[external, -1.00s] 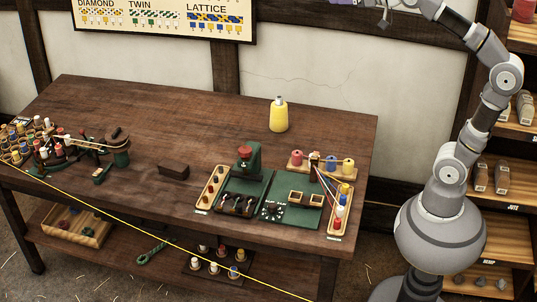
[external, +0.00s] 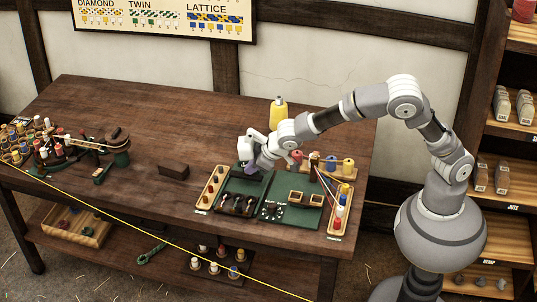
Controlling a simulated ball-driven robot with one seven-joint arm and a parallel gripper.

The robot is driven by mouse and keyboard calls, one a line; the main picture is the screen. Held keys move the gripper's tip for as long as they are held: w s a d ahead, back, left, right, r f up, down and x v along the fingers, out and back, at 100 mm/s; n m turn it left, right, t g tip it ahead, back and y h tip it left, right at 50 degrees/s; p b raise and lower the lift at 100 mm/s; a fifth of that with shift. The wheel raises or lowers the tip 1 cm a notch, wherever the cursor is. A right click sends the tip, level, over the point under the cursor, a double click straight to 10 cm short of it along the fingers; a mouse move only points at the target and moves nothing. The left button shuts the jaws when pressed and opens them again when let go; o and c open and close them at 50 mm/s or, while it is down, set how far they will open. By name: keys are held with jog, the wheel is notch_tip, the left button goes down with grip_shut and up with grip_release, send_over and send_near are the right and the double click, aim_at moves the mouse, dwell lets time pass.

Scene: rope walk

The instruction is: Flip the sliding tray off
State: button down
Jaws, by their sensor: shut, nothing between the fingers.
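My gripper (external: 252,164) is over the green machine on the workbench (external: 140,150), at its upright back part. The gripper hides the red knob on top, and I cannot tell whether it touches the machine. Its jaws are shut with nothing visible between them. The green base (external: 290,216) of the machine has a dark block with several light parts (external: 237,204) at the front left and a round dial (external: 271,210) beside it. I cannot tell for certain which part is the sliding tray.
A dark block (external: 174,171) is further left. The bench's back middle is clear.

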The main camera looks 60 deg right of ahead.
jog(key=s+a+f+n, duration=0.1)
jog(key=s+a+f, duration=0.1)
jog(key=f, duration=0.4)
jog(key=s+a+f+n+h, duration=0.1)
jog(key=s+a+f, duration=0.1)
jog(key=f, duration=0.3)
jog(key=shift+s+a+f+h, duration=0.2)
jog(key=shift+s+f+h, duration=0.1)
jog(key=shift+s+f, duration=0.1)
jog(key=shift+w+f, duration=0.1)
jog(key=b+x, duration=0.3)
jog(key=x, duration=0.7)
jog(key=shift+f, duration=0.25)
jog(key=shift+w+d+r+b, duration=0.2)
jog(key=shift+w+d+b, duration=0.4)
jog(key=shift+w+d, duration=0.35)
jog(key=shift+w+d+r, duration=0.1)
jog(key=shift+w+d, duration=0.15)
jog(key=shift+d, duration=0.3)
